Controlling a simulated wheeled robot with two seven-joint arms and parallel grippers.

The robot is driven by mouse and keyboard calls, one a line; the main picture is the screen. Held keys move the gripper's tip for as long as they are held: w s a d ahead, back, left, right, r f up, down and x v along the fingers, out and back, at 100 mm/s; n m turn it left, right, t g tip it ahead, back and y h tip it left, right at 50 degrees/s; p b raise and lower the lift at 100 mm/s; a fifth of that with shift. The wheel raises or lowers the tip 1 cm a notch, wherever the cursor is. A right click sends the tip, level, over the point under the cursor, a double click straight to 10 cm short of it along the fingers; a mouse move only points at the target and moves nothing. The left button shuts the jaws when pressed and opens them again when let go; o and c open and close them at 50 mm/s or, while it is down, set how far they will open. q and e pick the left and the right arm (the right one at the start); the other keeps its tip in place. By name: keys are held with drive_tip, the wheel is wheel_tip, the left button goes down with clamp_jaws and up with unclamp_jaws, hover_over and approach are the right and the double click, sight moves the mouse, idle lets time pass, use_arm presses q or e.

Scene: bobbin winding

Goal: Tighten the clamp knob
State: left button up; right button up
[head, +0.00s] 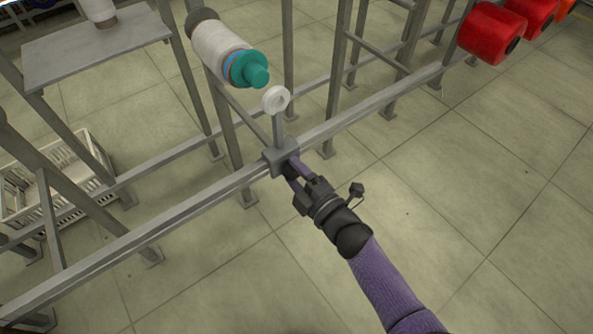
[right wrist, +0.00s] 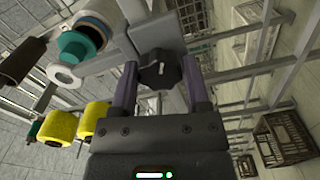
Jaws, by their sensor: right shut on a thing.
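The clamp knob (right wrist: 160,69) is black and lobed, and in the right wrist view it sits between the two fingers of my right gripper (right wrist: 158,88). My right gripper also shows in the head view (head: 293,169), at the front of the grey clamp block (head: 280,156) on the rail. It is shut on the knob, which is mostly hidden by the fingers in the head view. A short post rises from the clamp and carries a white ring guide (head: 276,99). My left gripper is not in view.
The long grey rail (head: 355,112) runs diagonally across the frame. A white bobbin (head: 222,50) with a teal end cap (head: 250,69) is just above the ring. Red bobbins (head: 490,33) hang at the upper right. A white crate (head: 60,180) is at the left. The floor at the lower right is clear.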

drive_tip(key=m, duration=0.2)
drive_tip(key=shift+m, duration=0.4)
drive_tip(key=m+p, duration=0.1)
drive_tip(key=m, duration=0.3)
drive_tip(key=shift+m, duration=1.5)
drive_tip(key=shift+m+p, duration=0.3)
drive_tip(key=shift+m, duration=0.8)
drive_tip(key=shift+f+m, duration=0.1)
drive_tip(key=shift+m, duration=0.2)
drive_tip(key=o, duration=1.3)
